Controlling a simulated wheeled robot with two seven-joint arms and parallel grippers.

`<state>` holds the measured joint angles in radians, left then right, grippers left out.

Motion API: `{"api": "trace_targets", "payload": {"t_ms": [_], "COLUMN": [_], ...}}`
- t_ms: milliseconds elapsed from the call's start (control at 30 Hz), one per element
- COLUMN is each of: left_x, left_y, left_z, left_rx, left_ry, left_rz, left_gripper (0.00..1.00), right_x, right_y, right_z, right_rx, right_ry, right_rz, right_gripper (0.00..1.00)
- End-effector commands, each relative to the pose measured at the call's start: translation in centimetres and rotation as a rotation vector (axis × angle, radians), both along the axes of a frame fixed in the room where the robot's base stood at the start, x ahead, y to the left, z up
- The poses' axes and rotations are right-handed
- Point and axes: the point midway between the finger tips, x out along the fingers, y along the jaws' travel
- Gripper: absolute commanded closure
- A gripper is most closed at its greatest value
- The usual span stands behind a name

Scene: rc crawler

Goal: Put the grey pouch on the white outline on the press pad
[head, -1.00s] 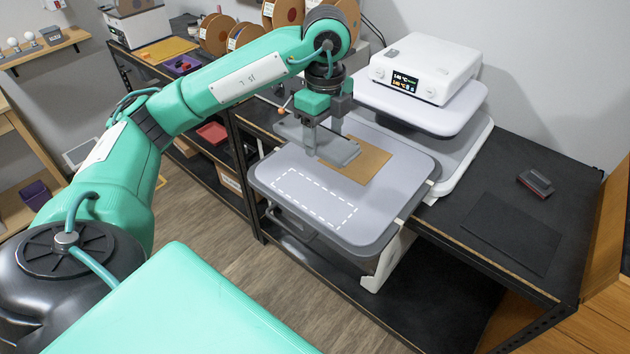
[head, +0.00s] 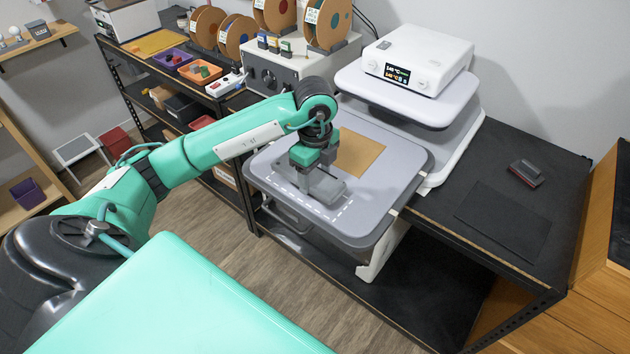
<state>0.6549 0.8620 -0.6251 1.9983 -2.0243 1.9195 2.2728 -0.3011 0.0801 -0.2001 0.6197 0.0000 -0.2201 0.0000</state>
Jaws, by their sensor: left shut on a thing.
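The grey press pad (head: 402,170) lies flat below the raised upper plate of the press. A dashed white outline (head: 337,214) is marked on its front part and is partly covered. My left gripper (head: 318,188) is shut on the grey pouch (head: 332,187), low over the outline. The pouch lies flat and covers the outline's middle and right part. I cannot tell whether it touches the pad. My right gripper is not in view.
A tan sheet (head: 358,153) lies on the pad behind the pouch. The white press (head: 418,62) with its lit display stands behind. A black mat (head: 503,222) and a dark red-edged block (head: 526,173) are on the bench at right. Spools stand at the back left.

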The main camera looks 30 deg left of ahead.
Motion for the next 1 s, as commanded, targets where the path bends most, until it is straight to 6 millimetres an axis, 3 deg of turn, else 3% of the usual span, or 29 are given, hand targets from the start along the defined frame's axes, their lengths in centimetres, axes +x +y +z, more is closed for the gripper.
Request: {"api": "trace_targets", "payload": {"t_ms": [233, 600, 633, 700, 1000], "left_x": [-0.1, 0.0, 0.0, 0.0, 0.0], "left_y": [0.0, 0.0, 0.0, 0.0, 0.0], "left_z": [-3.1, -3.9, -3.7, -3.7, -3.6], "left_rx": [0.000, 0.001, 0.001, 0.001, 0.001], "left_ry": [0.004, 0.001, 0.001, 0.001, 0.001], "left_rz": [0.000, 0.000, 0.000, 0.000, 0.000], "left_gripper": [0.61, 0.61, 0.33, 0.19, 0.17], "right_x": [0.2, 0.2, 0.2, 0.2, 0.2], "right_y": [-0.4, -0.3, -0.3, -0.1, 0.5], "right_z": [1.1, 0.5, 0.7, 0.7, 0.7], "right_rx": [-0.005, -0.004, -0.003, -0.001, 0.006], "right_ry": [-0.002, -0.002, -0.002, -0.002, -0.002], "right_rz": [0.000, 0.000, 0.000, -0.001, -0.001], "right_gripper": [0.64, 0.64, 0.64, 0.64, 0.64]}}
